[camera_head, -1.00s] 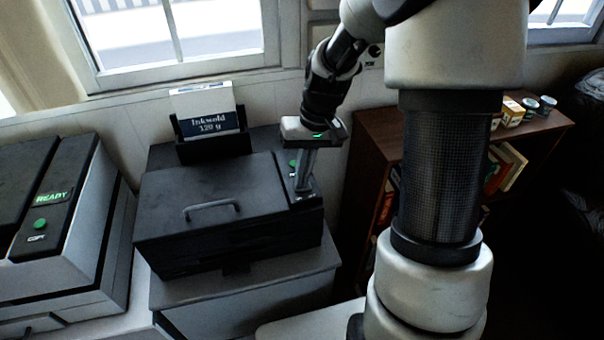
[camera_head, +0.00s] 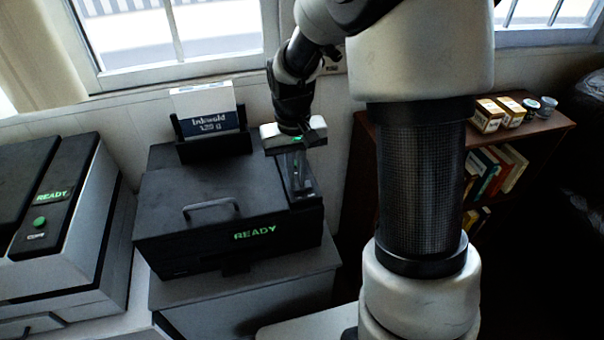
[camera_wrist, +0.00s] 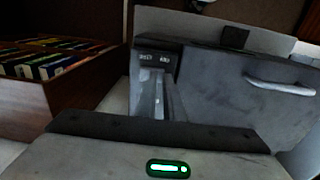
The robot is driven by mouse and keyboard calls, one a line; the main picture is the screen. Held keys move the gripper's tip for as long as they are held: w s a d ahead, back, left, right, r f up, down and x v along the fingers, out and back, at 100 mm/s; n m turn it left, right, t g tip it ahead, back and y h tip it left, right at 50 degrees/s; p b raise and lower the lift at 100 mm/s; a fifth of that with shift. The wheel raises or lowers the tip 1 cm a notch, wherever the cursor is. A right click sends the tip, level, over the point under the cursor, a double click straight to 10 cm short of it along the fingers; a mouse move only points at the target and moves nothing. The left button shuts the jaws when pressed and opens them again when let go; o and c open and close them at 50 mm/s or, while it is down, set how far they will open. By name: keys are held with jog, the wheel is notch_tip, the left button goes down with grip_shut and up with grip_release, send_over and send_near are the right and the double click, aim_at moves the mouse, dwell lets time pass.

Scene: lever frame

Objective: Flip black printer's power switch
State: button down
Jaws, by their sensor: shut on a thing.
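The black printer (camera_head: 225,205) stands on a grey cabinet, with a curved handle on its lid. Green "READY" letters (camera_head: 255,233) glow on its front. My gripper (camera_head: 303,195) points down at the control strip on the printer's right side. It is shut, with its fingertips at the switch area; the switch itself is hidden by the fingers. In the wrist view the printer (camera_wrist: 235,95) lies ahead, and my fingers (camera_wrist: 158,112) reach to its panel below a small label.
A grey printer (camera_head: 70,210) with a lit "READY" panel stands at the left. A paper pack (camera_head: 207,108) sits in a black holder behind the black printer. A wooden bookshelf (camera_head: 362,165) with books and small boxes stands at the right, behind my arm.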

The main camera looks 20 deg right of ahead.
jog(key=shift+s+a+f, duration=0.2)
jog(key=shift+s+f, duration=0.15)
jog(key=shift+f, duration=0.35)
jog(key=shift+d, duration=0.8)
jog(key=shift+r, duration=0.1)
jog(key=shift+w+r+p, duration=0.1)
jog(key=shift+r+p, duration=0.25)
jog(key=shift+p, duration=0.05)
notch_tip(320, 180, up, 15)
jog(key=a+p, duration=0.1)
jog(key=p, duration=0.2)
jog(key=shift+w+a+f, duration=0.2)
jog(key=shift+a, duration=0.05)
